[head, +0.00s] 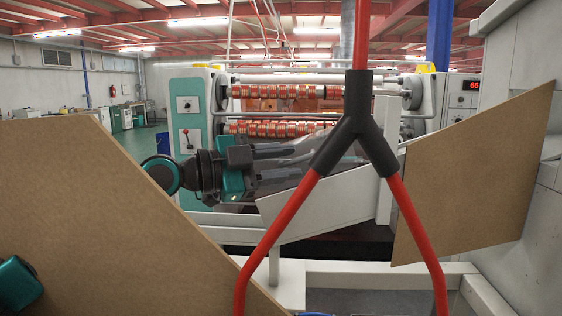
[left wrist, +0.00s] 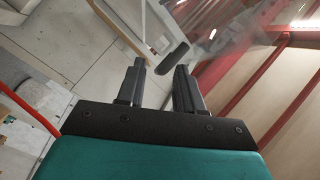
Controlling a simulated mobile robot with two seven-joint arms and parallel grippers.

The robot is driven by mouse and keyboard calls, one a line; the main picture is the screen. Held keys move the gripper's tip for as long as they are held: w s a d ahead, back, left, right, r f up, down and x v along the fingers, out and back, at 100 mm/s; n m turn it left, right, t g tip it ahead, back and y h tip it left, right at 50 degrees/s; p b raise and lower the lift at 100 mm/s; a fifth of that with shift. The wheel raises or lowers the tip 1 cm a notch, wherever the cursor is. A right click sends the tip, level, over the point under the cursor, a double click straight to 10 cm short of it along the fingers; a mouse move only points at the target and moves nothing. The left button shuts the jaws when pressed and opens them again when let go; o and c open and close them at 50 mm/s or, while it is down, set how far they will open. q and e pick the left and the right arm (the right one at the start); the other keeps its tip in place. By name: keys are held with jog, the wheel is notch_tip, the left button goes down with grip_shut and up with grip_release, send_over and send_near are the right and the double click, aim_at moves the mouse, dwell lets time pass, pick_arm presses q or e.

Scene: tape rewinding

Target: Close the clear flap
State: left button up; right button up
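The clear flap (head: 304,147) seems to be the faint see-through sheet behind the black Y-joint in the head view. Its edges are hard to make out, and the Y-joint hides part of it. My left gripper (head: 306,162) reaches in from the left at the flap's left side, with its fingers pointing right. In the left wrist view, the two fingers (left wrist: 160,70) stand apart with nothing held between them. A dark rounded bar shows beyond the fingertips. I cannot tell whether the fingers touch the flap.
A red tube with a black Y-joint (head: 357,118) hangs across the middle foreground. Brown boards stand at the left (head: 110,220) and right (head: 475,180). A pale machine frame (head: 325,208) lies below the gripper. Rollers with orange-red rings (head: 275,91) run behind.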

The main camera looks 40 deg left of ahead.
pick_arm(q)
grip_shut()
dwell(0.6)
